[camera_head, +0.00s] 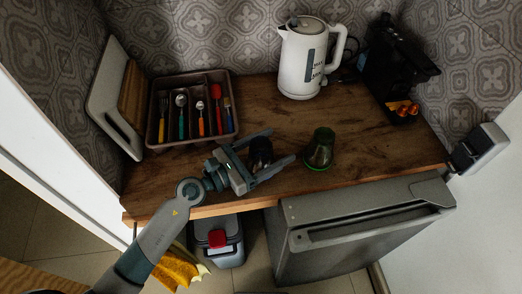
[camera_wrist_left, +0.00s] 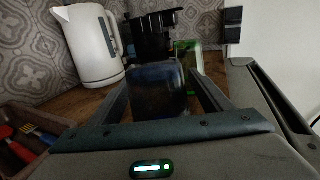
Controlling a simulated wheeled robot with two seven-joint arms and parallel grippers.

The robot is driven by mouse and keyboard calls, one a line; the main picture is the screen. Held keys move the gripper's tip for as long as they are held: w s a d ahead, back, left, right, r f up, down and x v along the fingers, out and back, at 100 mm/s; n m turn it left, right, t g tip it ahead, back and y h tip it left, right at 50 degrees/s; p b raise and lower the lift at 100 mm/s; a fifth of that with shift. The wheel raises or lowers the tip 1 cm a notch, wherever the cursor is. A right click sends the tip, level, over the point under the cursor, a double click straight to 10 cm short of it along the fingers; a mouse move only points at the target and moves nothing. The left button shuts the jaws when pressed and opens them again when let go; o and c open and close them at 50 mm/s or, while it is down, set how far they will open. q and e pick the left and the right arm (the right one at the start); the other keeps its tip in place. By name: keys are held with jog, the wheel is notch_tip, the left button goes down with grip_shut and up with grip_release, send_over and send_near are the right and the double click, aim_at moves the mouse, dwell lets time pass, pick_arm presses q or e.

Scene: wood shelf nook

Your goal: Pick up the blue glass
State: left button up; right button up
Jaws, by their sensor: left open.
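A dark blue glass (camera_head: 260,152) stands on the wooden counter in the head view. My left gripper (camera_head: 271,152) is open, with one finger on each side of the glass. In the left wrist view the blue glass (camera_wrist_left: 158,92) is between the two fingers, close to the palm. I cannot tell whether either finger touches it. The glass's lower part is hidden behind the gripper body. My right gripper is not in view.
A green glass (camera_head: 320,148) stands just right of the fingertips. A cutlery tray (camera_head: 233,118) is behind left, a white kettle (camera_head: 303,62) at the back and a black coffee machine (camera_head: 385,62) at back right. The counter (camera_head: 265,98) is bare in the middle.

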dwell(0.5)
pick_arm(q)
jog(key=shift+w, duration=0.1)
jog(key=c, duration=1.3)
jog(key=shift+r, duration=0.1)
jog(key=shift+r, duration=0.4)
jog(key=s+d+r, duration=0.2)
jog(key=s+r, duration=0.1)
jog(key=s+d+r+p, duration=0.1)
jog(key=s+d+r, duration=0.1)
jog(key=s+r, duration=0.1)
jog(key=s+d+r, duration=0.2)
jog(key=s+r, duration=0.2)
jog(key=shift+d, duration=0.25)
jog(key=shift+w, duration=0.1)
